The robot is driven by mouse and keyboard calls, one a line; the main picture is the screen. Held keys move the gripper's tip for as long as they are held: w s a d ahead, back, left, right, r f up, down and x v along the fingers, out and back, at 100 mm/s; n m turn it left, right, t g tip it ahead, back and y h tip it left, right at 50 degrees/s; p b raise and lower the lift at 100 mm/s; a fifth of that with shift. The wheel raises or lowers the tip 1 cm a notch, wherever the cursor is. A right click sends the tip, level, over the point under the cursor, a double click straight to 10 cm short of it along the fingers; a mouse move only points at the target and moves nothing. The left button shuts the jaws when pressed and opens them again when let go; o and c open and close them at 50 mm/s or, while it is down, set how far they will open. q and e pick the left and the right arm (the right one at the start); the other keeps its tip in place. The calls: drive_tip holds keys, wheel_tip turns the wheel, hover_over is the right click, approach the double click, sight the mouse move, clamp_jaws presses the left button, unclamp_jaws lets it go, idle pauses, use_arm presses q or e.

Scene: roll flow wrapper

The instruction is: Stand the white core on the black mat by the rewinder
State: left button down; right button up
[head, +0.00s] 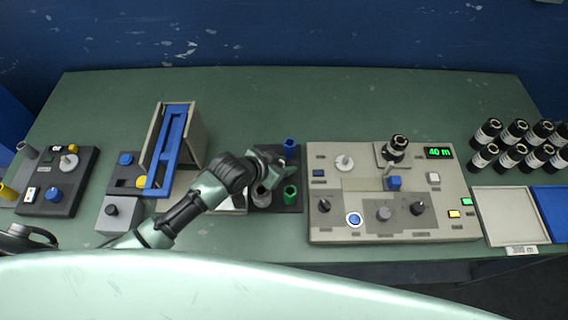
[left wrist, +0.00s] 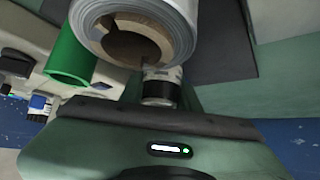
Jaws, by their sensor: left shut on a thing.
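My left gripper (head: 266,160) reaches in from the left above the black mat (head: 296,170) and points down. It is shut on the white core, which shows as a pale cylinder (head: 262,197) under the fingers. In the left wrist view the white core (left wrist: 182,22) is large at the top, with a brown inner ring. Whether its base touches the mat I cannot tell. A blue core (head: 289,147) and a green core (head: 290,194) stand on the mat beside it. The rewinder (head: 455,190) is the light grey panel just right of the mat. My right gripper is not in view.
A blue-and-grey frame (head: 172,150) stands left of my forearm. A dark station (head: 75,195) is at the far left. Several black bottles (head: 513,145) stand at the right behind a pale tray (head: 507,215). The table's back strip is clear.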

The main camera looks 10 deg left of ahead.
use_arm(q)
drive_tip(key=shift+f, duration=0.15)
drive_tip(key=c, duration=1)
unclamp_jaws()
drive_tip(key=shift+c, duration=0.2)
drive_tip(key=shift+r, duration=0.25)
drive_tip(key=v, duration=1.2)
drive_tip(key=shift+b, duration=0.35)
